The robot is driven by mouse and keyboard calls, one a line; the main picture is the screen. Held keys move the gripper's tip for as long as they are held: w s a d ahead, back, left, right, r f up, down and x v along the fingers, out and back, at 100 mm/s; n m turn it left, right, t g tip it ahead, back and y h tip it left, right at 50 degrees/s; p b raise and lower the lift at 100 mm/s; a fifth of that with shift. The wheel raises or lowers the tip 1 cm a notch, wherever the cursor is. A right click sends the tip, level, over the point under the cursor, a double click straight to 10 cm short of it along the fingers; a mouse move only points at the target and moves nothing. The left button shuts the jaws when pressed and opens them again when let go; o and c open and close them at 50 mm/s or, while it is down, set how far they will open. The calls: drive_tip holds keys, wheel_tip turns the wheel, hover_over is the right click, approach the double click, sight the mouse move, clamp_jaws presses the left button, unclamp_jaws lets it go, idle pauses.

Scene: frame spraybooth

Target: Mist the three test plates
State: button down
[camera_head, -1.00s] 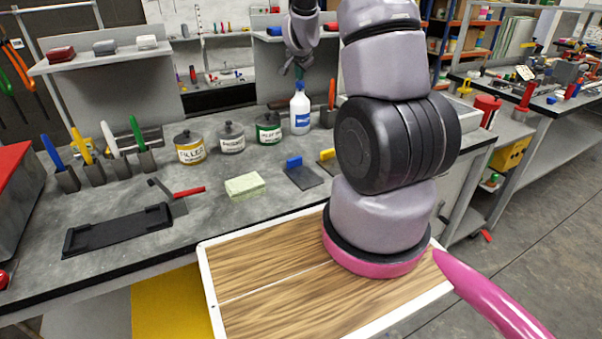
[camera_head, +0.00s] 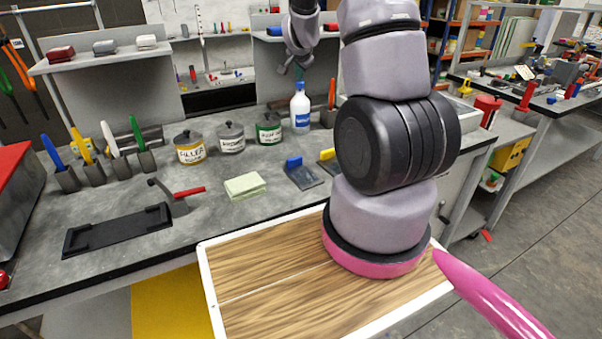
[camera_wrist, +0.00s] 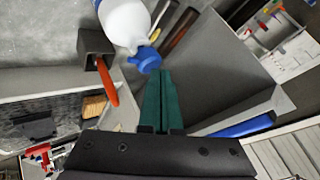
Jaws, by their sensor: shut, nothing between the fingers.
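A white bottle (camera_head: 300,113) with a blue label stands upright on the grey bench. In the wrist view its white body (camera_wrist: 124,22) and blue cap (camera_wrist: 146,59) are close to my fingertips. My gripper (camera_wrist: 160,76) has green fingers, shut with nothing between them; it is above and apart from the bottle. In the head view my gripper (camera_head: 296,72) is small and partly blends with the background. A dark flat plate with a blue block (camera_head: 303,174) lies on the bench. A yellow-ended piece (camera_head: 328,156) beside it is partly hidden by my arm.
Several labelled pots, such as the filler pot (camera_head: 189,148), line the bench left of the bottle. An orange-handled tool in a dark holder (camera_wrist: 106,80) stands close to the bottle. A pale green sponge block (camera_head: 245,186) and a black tray (camera_head: 117,231) lie in front.

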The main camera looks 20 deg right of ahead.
sight(299, 82)
drive_tip(key=shift+r, duration=3.05)
drive_tip(key=s+a+r+n+y, duration=0.5)
drive_tip(key=s+a+r, duration=0.7)
drive_tip(key=s+r, duration=0.3)
drive_tip(key=s+a+n, duration=0.2)
drive_tip(key=s, duration=0.8)
drive_tip(key=s+a+r+n+g, duration=0.1)
drive_tip(key=s+a+n, duration=0.1)
drive_tip(key=s, duration=0.9)
drive_tip(key=shift+a, duration=0.75)
